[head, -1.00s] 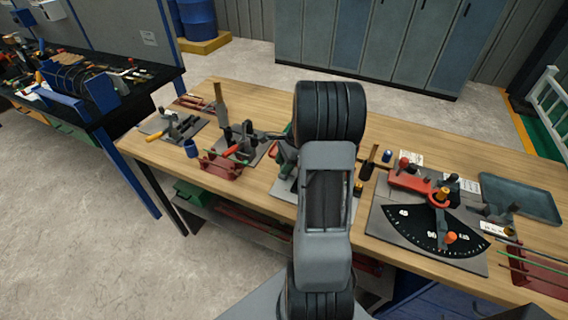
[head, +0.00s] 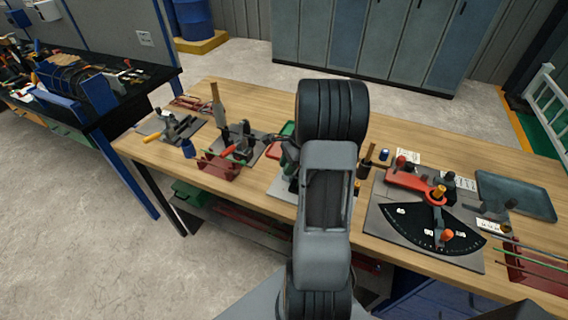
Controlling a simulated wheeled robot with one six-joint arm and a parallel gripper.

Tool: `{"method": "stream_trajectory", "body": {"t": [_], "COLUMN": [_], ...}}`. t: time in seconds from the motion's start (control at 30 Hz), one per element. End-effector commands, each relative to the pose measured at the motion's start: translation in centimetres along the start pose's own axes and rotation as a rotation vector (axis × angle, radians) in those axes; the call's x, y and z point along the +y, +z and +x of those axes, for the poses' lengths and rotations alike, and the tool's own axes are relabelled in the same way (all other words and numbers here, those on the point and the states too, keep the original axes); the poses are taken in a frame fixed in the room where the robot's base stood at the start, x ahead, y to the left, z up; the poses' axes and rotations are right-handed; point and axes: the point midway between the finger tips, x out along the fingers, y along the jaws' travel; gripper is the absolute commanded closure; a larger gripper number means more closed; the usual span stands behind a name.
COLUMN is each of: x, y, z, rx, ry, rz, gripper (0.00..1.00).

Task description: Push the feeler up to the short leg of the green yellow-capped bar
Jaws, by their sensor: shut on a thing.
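My own arm stands upright in the middle of the head view and hides my gripper and what is directly behind it. The work spot behind the arm shows only in part: a grey plate (head: 283,189) with a red piece (head: 273,152) and a green piece (head: 287,130) at the arm's left edge. Small dark parts stick out there too, too small to tell apart. I cannot make out the feeler, nor the green yellow-capped bar or its short leg.
On the wooden bench (head: 190,164), a plate with a black lever tool (head: 240,143) and a red rack (head: 220,167) stand left. Right are a black angle dial (head: 420,232) with a red arm, a blue-grey tray (head: 517,195) and a red rod rack (head: 535,266).

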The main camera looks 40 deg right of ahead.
Motion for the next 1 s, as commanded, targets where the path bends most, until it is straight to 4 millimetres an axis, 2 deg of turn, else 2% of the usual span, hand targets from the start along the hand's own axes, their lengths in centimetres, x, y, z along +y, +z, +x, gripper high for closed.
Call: {"method": "stream_trajectory", "body": {"t": [0.07,0.1,0.37,0.6,0.73,1.0], "x": [-0.1,-0.1,-0.1,-0.1,-0.1,-0.1], "y": [0.1,0.1,0.1,0.1,0.0,0.0], "z": [-0.1,-0.1,0.0,-0.1,-0.9,-6.0], "rx": [-0.001,-0.001,-0.001,-0.001,0.000,0.002], "ry": [-0.002,-0.002,-0.001,-0.001,-0.004,-0.006], "rz": [0.000,0.000,0.000,0.000,-0.001,-0.001], "gripper": [1.00,0.72,0.48,0.48,0.48,0.48]}}
